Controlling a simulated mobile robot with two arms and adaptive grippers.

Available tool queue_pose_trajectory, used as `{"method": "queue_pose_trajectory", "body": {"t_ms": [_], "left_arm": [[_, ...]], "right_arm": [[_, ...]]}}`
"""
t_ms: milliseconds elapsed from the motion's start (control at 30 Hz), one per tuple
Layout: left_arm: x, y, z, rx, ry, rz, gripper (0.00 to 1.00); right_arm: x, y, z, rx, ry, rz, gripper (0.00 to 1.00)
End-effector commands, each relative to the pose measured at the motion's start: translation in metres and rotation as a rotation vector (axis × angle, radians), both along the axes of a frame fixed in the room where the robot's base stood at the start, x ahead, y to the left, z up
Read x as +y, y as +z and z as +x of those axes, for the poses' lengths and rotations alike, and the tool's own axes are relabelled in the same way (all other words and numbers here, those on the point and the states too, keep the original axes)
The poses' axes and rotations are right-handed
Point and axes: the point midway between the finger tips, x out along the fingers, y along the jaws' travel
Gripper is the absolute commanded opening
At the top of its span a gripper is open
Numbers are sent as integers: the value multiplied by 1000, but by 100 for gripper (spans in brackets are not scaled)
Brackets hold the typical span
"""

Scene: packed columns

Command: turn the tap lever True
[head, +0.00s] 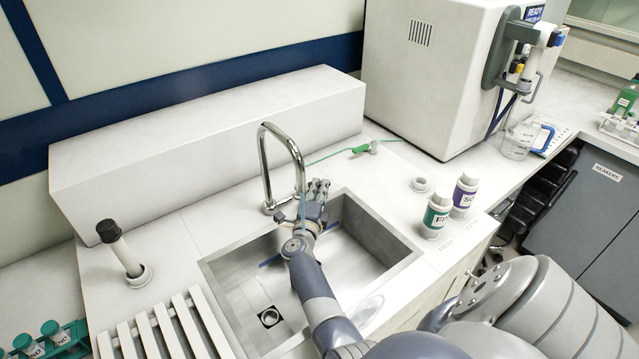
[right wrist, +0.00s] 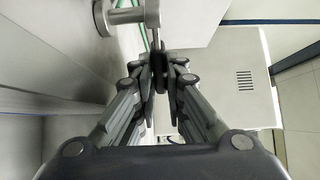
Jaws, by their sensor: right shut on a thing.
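The chrome tap (head: 267,165) has a tall curved spout and stands at the back edge of the steel sink (head: 215,280). My right gripper (head: 318,187) reaches over the sink from the front and is just right of the spout. In the right wrist view, metal tap parts (right wrist: 125,16) show at the top, and the thin tap lever (right wrist: 156,40) runs down between the fingertips. My right gripper (right wrist: 161,78) is shut on the lever there. The fingers hide the lever's end, and the head view hides the lever behind the hand. My left gripper is in no view.
A green nozzle (head: 361,149) on a thin hose lies behind the sink. A green-labelled bottle (head: 436,216) and a purple-labelled bottle (head: 465,193) stand to its right. A white machine (head: 430,85) stands at the back. A white drying rack (head: 165,335) is at the left.

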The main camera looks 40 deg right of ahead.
Motion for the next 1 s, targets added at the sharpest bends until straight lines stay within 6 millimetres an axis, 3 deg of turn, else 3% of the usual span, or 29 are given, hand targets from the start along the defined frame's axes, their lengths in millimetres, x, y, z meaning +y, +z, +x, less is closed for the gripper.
{"method": "queue_pose_trajectory", "body": {"t_ms": [400, 933, 967, 1000], "left_arm": [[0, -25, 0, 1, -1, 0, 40], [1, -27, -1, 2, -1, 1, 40], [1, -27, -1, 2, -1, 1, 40], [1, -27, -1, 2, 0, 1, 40]], "right_arm": [[5, -4, -3, 1, -190, 3, 0], [5, -2, -4, 3, -215, 2, 0], [5, -2, -4, 3, -215, 2, 18], [5, -2, -3, 3, -215, 2, 27]]}}
